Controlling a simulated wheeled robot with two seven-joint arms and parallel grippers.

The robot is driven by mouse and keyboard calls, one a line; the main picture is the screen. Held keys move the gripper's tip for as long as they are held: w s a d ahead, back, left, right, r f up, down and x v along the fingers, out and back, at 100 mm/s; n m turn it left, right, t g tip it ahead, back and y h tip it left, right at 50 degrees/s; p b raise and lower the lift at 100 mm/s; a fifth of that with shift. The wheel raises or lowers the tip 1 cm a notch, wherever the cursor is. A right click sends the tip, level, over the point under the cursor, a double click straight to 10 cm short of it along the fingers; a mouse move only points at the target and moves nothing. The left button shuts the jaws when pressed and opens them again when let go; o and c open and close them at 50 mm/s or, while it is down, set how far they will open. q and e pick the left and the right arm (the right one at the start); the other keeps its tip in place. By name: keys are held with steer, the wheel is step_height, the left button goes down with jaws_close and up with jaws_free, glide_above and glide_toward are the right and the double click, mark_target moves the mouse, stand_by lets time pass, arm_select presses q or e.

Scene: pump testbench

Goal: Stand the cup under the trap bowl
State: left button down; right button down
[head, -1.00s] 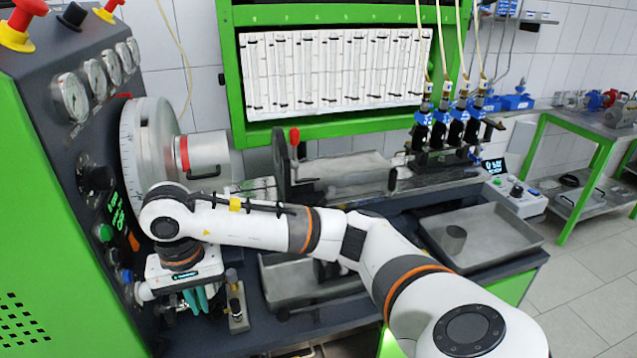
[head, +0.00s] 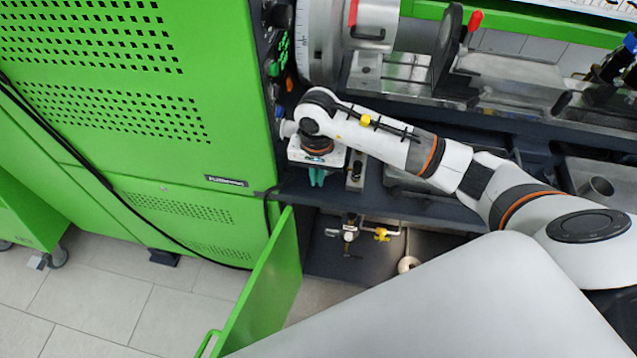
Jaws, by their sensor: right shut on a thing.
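My right gripper (head: 316,178) points down over the left end of the dark bench, with teal fingers shut. What it holds is hidden or too small to make out. A grey cylinder that looks like a cup (head: 600,187) stands in the metal tray at the right edge, away from the gripper. Below the bench, inside the open cabinet, hangs a small metal fitting (head: 349,232) with a yellow valve (head: 382,234); it may carry the trap bowl, but I cannot tell its details. My left gripper is out of view.
The green cabinet door (head: 262,285) stands open toward me, left of the opening. A whitish round thing (head: 408,264) lies low in the cabinet. Tiled floor (head: 110,310) is free at left.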

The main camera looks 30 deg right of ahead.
steer(key=shift+f+p, duration=0.55)
steer(key=shift+f, duration=2.35)
steer(key=shift+f, duration=0.15)
steer(key=c, duration=1.6)
jaws_free()
steer(key=shift+o, duration=0.2)
